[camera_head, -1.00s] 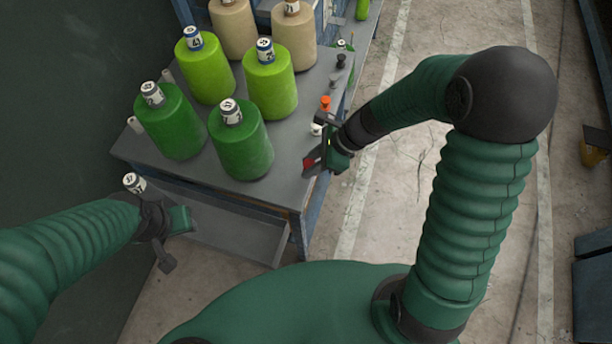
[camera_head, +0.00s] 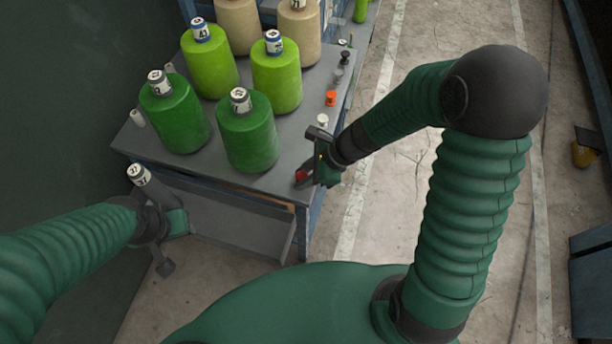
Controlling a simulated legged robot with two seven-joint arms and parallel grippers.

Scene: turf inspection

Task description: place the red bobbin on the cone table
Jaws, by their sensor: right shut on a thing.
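The cone table (camera_head: 205,160) has a grey top with large yarn cones on it. My right gripper (camera_head: 304,177) is at the table's near right corner, shut on the red bobbin (camera_head: 301,174). Only a small red part of the bobbin shows; the gripper hides the rest. The bobbin appears over the corner of the top; I cannot tell whether it touches it.
Dark green cones (camera_head: 247,140), light green cones (camera_head: 277,78) and beige cones (camera_head: 298,35) fill the table's middle and back. An orange-capped piece (camera_head: 330,98) and a white knob (camera_head: 322,120) line the right edge.

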